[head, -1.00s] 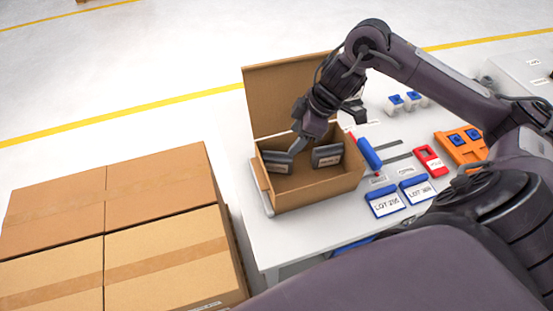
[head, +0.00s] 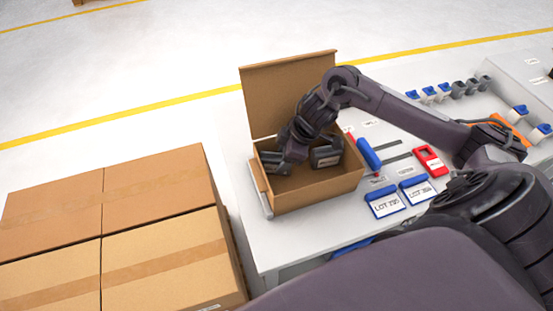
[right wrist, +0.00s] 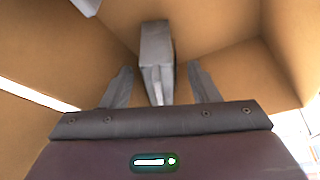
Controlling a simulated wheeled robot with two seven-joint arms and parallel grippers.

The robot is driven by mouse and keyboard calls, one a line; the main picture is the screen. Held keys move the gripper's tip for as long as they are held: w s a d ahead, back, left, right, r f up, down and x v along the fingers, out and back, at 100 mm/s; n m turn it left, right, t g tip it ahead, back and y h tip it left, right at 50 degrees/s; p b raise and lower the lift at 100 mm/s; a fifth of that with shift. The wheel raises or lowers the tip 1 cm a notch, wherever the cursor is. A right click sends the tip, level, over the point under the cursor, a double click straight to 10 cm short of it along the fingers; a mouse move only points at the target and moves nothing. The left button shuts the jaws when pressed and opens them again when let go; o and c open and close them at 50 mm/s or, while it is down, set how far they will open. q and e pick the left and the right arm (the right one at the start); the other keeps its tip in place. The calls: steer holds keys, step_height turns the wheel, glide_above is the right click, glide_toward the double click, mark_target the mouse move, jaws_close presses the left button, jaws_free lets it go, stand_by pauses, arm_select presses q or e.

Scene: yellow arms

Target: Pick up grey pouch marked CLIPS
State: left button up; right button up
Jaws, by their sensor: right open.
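An open cardboard box (head: 318,192) on the table holds two grey pouches. The left pouch (head: 271,163) is partly covered by my right gripper (head: 287,158), and the right pouch (head: 326,157) leans near the box's right side. I cannot read the marks on either. My right gripper is open and reaches down into the box. In the right wrist view, one grey pouch (right wrist: 157,55) stands on edge between the two open fingers (right wrist: 160,82), with gaps at both sides. My left gripper is not in view.
The box lid (head: 288,95) stands up at the back. To the right lie blue-topped cards (head: 386,203), a red case (head: 430,160) and a blue roll (head: 368,153). Several small bins (head: 443,92) line the far side. Stacked cartons (head: 160,260) fill the lower left.

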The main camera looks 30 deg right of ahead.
steer(key=shift+w+f, duration=0.1)
steer(key=shift+w, duration=0.05)
steer(key=c, duration=1.2)
steer(key=shift+o, duration=0.2)
